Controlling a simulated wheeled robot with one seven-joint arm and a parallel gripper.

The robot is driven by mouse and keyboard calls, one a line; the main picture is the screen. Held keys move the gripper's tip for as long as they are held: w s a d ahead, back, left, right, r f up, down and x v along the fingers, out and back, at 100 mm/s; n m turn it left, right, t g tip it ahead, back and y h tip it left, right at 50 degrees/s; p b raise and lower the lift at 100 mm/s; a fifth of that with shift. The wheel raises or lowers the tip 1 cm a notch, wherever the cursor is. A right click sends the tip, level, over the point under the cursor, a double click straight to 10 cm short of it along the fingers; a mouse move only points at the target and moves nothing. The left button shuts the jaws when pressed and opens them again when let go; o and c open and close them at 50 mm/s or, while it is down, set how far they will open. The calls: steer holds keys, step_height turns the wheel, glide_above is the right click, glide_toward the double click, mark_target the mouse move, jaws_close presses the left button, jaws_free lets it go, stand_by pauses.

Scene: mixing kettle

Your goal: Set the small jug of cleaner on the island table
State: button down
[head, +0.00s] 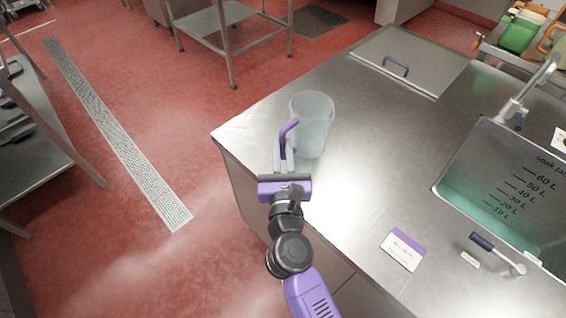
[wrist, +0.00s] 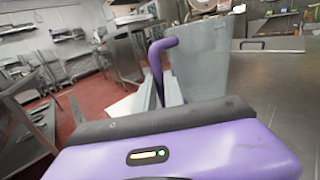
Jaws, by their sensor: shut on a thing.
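The jug (head: 315,122) is a translucent grey-white vessel with a purple handle (head: 286,130), upright at the far left part of the steel island table (head: 345,185). I cannot tell whether its base touches the top or hangs just above it. My gripper (head: 281,155) is on the near left side of the jug, shut on the handle. In the wrist view the jug (wrist: 204,65) stands beyond my fingers (wrist: 164,92), its purple handle rising between them. The jug's base is hidden there, and its contents do not show clearly.
A soak tank (head: 500,190) with green liquid and level marks is sunk at the right, with a faucet (head: 525,95) above. A purple-white card (head: 403,250) and a handled tool (head: 497,254) lie nearer. A lidded hatch (head: 410,60) is behind. The middle of the top is clear.

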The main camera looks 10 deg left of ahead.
mark_target(283, 157)
steer(key=shift+f+b, duration=0.9)
steer(key=shift+f, duration=1.2)
steer(key=c, duration=1.4)
jaws_free()
steer(key=shift+c, duration=0.2)
steer(key=shift+s, duration=0.15)
steer(key=s+d, duration=0.2)
steer(key=s, duration=0.9)
steer(key=shift+s+b, duration=0.25)
steer(key=shift+b, duration=0.1)
